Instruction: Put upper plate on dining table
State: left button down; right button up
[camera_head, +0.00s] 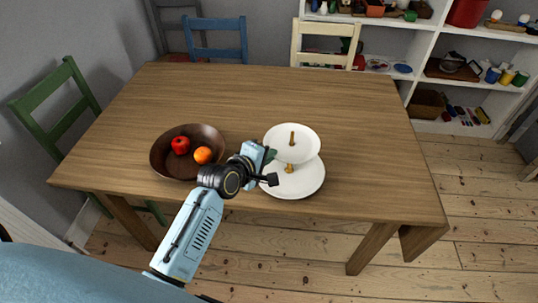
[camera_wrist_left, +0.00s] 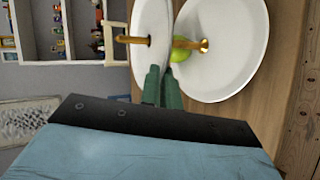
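A white two-tier plate stand is at the near right of the wooden dining table (camera_head: 330,95). The round upper plate (camera_head: 300,150), with a gold-brown handle, sits over the larger lower plate (camera_head: 312,184). In the left wrist view the upper plate (camera_wrist_left: 148,18) shows nearly edge-on, with the lower plate (camera_wrist_left: 240,35) to its right and a gold post (camera_wrist_left: 188,43) between them. My left gripper (camera_head: 271,165) is at the stand's left side. Its green fingers (camera_wrist_left: 162,72) are close together on the upper plate's rim. My right gripper is out of view.
A dark wooden bowl (camera_head: 159,158) with a red apple (camera_head: 180,145) and an orange (camera_head: 203,155) stands left of my gripper. A green apple (camera_wrist_left: 179,55) shows between the plates. Chairs surround the table; its far half is clear. White shelves (camera_head: 440,20) stand behind.

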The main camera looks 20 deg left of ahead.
pick_arm(q)
jog(key=c, duration=2)
grip_release()
jog(key=shift+f, duration=0.15)
jog(key=o, duration=0.4)
jog(key=shift+c, duration=0.2)
jog(key=v, duration=1.3)
jog(key=shift+s+a+p, duration=0.2)
jog(key=shift+a+p, duration=0.1)
jog(key=shift+p, duration=0.15)
jog(key=shift+f, duration=0.15)
